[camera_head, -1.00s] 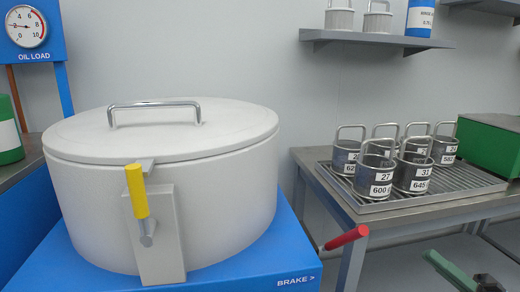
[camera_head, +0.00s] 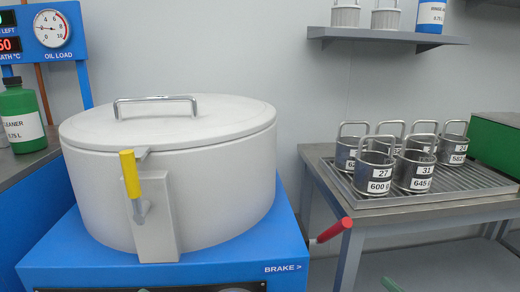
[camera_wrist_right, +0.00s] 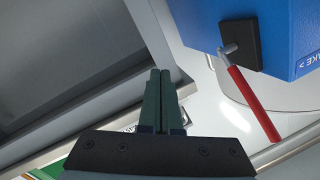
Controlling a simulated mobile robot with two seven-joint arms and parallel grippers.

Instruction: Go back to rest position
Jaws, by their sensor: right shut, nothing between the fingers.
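My right gripper (camera_wrist_right: 159,75) is shut and empty in the right wrist view, its two green fingers together. It points into free space beside the blue base, apart from the red-handled brake lever (camera_wrist_right: 252,102). In the head view only a green tip of it (camera_head: 391,285) shows at the bottom edge, below and right of the red lever (camera_head: 332,231).
A large white lidded drum (camera_head: 225,190) with a yellow-handled latch (camera_head: 130,174) stands on a blue base (camera_head: 285,235). At right, several numbered metal baskets (camera_head: 375,178) stand on a slatted rack on a table (camera_head: 345,212). A green bottle (camera_head: 22,118) stands at left.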

